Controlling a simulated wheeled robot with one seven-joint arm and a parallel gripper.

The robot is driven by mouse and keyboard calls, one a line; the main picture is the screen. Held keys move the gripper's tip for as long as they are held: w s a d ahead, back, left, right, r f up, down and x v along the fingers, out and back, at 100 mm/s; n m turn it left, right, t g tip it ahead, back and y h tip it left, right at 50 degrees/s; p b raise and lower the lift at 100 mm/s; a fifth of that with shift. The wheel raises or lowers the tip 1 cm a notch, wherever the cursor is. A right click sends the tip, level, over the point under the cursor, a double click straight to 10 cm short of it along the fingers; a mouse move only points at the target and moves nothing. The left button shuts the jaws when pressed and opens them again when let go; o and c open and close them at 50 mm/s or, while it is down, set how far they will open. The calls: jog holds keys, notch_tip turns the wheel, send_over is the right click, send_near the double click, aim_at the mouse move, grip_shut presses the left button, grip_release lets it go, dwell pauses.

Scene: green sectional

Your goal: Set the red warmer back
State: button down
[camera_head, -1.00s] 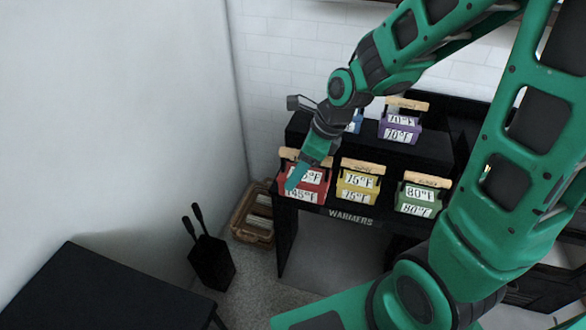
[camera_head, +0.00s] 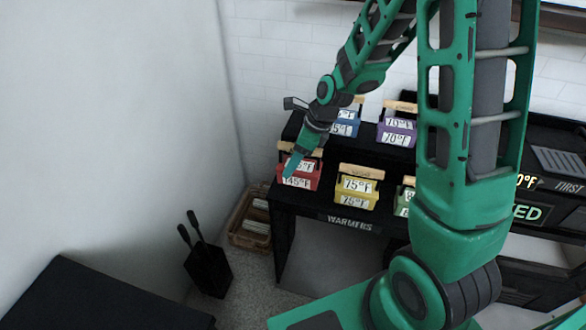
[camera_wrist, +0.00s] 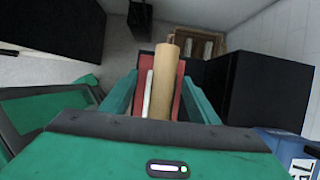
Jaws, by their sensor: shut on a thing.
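The red warmer (camera_head: 302,178), marked 145°F with a wooden handle, is at the left end of the black warmer stand (camera_head: 350,224). My gripper (camera_head: 292,166) is at it from above. In the wrist view my gripper (camera_wrist: 160,95) has its green fingers on both sides of the red warmer (camera_wrist: 178,88), shut on it, with the wooden handle (camera_wrist: 165,70) between them. My gripper hides part of the warmer's front. I cannot tell whether its base touches the shelf.
The yellow warmer (camera_head: 357,187) stands to the right, then a green one (camera_head: 403,198) partly behind my arm. Blue (camera_head: 346,127) and purple (camera_head: 397,130) warmers stand on the raised back tier. A wicker basket (camera_head: 250,222) and black holder (camera_head: 209,270) are left of the stand.

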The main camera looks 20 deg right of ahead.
jog(key=shift+w+d+f, duration=0.3)
jog(key=shift+w+f, duration=0.15)
jog(key=shift+w, duration=0.35)
jog(key=shift+f, duration=2)
jog(key=c, duration=0.7)
grip_release()
jog(key=shift+s+f, duration=0.1)
jog(key=shift+o, duration=0.2)
